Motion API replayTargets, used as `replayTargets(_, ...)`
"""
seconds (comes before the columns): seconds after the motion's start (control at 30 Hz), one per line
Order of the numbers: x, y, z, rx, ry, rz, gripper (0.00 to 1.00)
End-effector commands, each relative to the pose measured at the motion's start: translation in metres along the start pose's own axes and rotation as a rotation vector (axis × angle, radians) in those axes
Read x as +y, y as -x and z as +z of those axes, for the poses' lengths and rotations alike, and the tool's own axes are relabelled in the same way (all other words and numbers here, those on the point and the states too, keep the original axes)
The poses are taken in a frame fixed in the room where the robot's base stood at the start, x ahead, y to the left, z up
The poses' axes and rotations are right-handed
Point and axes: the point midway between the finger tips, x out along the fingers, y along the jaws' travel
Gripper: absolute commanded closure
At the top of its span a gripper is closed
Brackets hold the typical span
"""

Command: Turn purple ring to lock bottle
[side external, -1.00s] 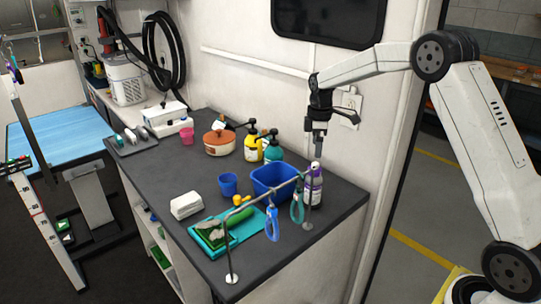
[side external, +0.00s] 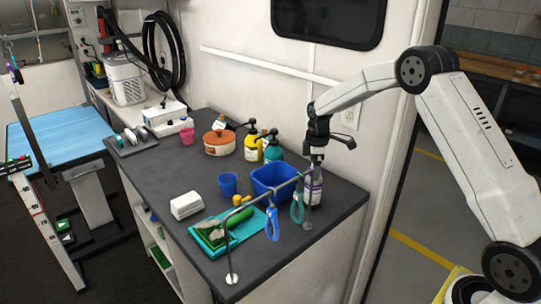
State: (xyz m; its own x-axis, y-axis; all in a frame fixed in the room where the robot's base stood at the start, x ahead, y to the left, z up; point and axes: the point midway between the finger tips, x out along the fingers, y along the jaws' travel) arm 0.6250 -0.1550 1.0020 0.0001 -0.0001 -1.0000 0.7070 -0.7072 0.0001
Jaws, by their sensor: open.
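The bottle (side external: 314,190), white with purple parts, stands upright at the right end of the dark counter, just behind the metal rail. My gripper (side external: 317,160) is open and points down at the bottle's top. Its fingertips reach the height of the white cap, which they hide. I cannot tell whether they touch it. The purple ring near the bottle's neck is too small and too covered to make out clearly.
A metal rail (side external: 262,193) with blue and green hanging loops stands in front of the bottle. A blue bin (side external: 271,193) is close on its left. Teal (side external: 273,150) and yellow pump bottles stand behind. The wall is close behind the counter.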

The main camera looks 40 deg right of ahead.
Motion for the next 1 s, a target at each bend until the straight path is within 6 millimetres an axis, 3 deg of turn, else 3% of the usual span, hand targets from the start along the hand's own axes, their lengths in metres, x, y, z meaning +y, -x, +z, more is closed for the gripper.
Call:
replayTargets(0.27,-0.0001,-0.0011,0.0000,0.000,0.000,0.000,0.02)
replayTargets(0.57,-0.0001,-0.0009,0.0000,0.000,0.000,0.000,0.97)
replayTargets(1.0,0.0000,-0.0006,-0.0001,0.000,-0.069,0.000,0.97)
